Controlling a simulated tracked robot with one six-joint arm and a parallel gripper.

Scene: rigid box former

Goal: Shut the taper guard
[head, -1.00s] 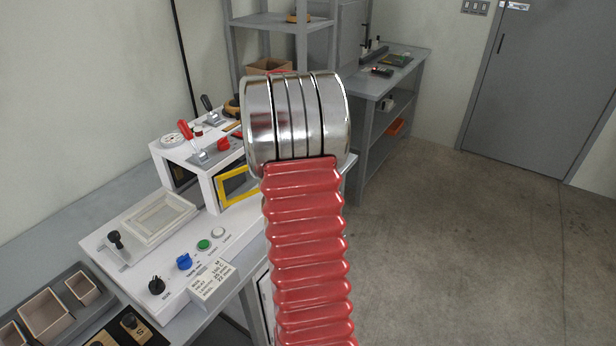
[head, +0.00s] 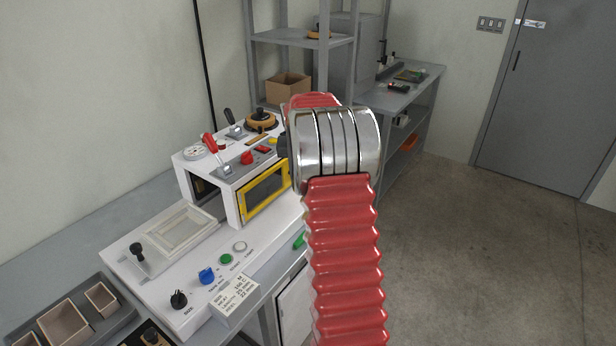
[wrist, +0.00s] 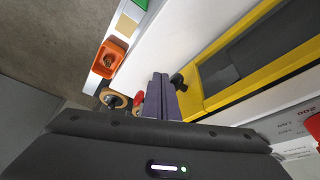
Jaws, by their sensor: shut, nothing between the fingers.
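The taper guard seems to be the yellow-framed dark window (head: 264,194) on the side of the white machine. In the head view it stands upright below the machine's top; I cannot tell if it is fully shut. In the wrist view the yellow frame (wrist: 208,98) runs diagonally at the right, with a black knob (wrist: 178,81) at its near end. My gripper (wrist: 160,80) is shut and empty. Its fingertips show just left of the knob; I cannot tell if they touch. In the head view my red and metal arm hides my gripper.
The white machine top carries a red-handled lever (head: 213,144) and buttons. A clear-topped frame (head: 168,232) lies left of it, near a blue knob (head: 207,275). A grey tray (head: 62,318) holds bins. An orange bin (wrist: 108,58) shows in the wrist view. Floor at right is clear.

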